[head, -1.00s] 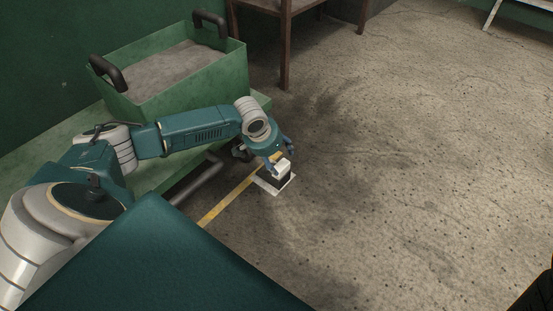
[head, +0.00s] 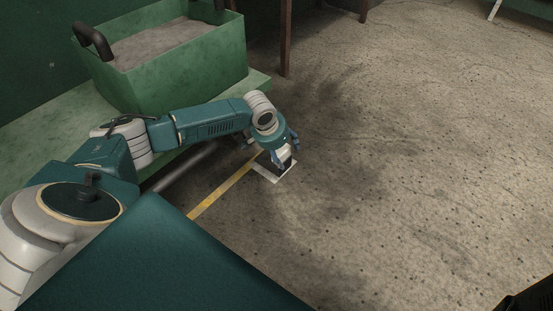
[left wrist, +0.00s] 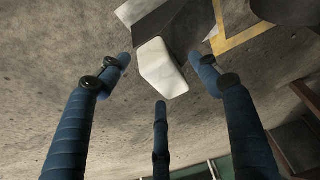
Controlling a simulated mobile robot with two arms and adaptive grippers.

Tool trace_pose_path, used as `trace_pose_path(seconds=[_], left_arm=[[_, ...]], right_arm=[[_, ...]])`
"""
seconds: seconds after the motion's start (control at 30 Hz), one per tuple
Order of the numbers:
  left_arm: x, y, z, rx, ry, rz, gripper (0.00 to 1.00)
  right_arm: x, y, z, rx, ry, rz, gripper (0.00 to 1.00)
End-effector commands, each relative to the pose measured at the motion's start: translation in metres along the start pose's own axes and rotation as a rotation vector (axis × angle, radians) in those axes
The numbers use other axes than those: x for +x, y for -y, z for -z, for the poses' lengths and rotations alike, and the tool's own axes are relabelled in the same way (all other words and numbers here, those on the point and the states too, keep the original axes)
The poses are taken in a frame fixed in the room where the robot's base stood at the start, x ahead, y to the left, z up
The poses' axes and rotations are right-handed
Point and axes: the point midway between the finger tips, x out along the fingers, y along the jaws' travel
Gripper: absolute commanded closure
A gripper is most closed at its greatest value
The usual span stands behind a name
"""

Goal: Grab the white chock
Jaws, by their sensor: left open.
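The white chock (left wrist: 160,70) is a small pale wedge-like block in the middle top of the left wrist view. It sits on a dark patch with a white border (head: 262,171) on the floor. My left gripper (head: 285,154) is over it, fingers pointing down, and hides most of it in the head view. In the left wrist view the three blue fingers are spread and open, with the chock between and just beyond their tips. No grip on it shows. My right gripper is in neither view.
A yellow floor line (head: 222,188) runs to the marked patch. A green bench (head: 50,143) carrying a green crate (head: 170,75) with black handles stands beside my left arm. Wooden legs (head: 286,40) stand behind. The concrete floor (head: 420,150) to the right is clear.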

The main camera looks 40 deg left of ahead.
Motion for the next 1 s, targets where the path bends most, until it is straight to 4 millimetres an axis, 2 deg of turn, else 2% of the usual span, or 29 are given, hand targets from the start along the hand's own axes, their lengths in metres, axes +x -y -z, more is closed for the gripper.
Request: trace_pose_path(seconds=[0.03,0.1,0.37,0.6,0.7,1.0], left_arm=[[0.0120,-0.0004,-0.0023,0.000,0.000,0.000,0.36],[0.0152,-0.0001,-0.0014,0.000,0.000,0.000,0.36],[0.0138,-0.0001,0.0000,0.001,0.000,0.000,0.36],[0.0138,0.0002,-0.0001,0.001,0.000,0.001,0.84],[0.0138,0.0005,0.0000,0.001,0.000,0.001,1.00],[0.0120,0.0007,0.0021,0.001,-0.004,0.001,1.00]], right_arm=[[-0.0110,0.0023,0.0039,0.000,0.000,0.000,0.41],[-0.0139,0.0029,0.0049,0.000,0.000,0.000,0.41],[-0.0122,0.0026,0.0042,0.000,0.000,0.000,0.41],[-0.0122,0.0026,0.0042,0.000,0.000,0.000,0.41],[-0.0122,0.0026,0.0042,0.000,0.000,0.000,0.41],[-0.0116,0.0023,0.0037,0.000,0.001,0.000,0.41]])
